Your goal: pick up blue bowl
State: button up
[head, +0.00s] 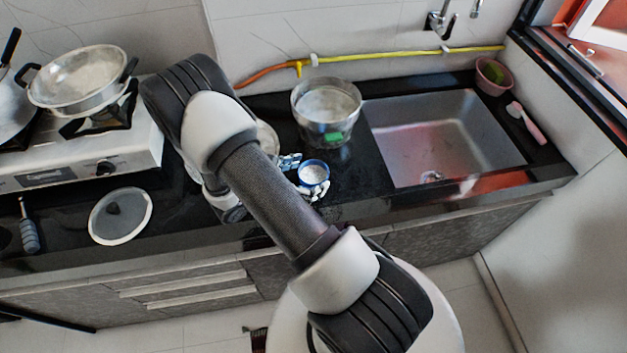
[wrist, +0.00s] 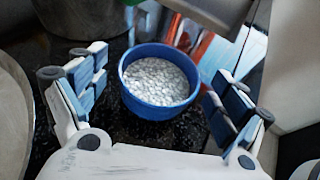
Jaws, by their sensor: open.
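The blue bowl (head: 313,174) stands on the black counter between the large metal pot and the counter's front edge. In the wrist view the blue bowl (wrist: 159,82) is upright and filled with a pale, grainy content. My gripper (wrist: 158,100) is open, with one blue-padded finger on each side of the bowl and gaps between pads and bowl. In the head view my gripper (head: 305,178) is at the bowl, partly hidden by my arm.
A large metal pot (head: 326,112) stands just behind the bowl. A steel sink (head: 450,140) is to the right. A glass lid (head: 119,216) lies at the left, below the stove (head: 80,150) with a pan (head: 78,78). A pale round vessel (wrist: 12,120) is close at left in the wrist view.

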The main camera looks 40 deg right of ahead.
jog(key=shift+x, duration=1.05)
jog(key=c, duration=1.2)
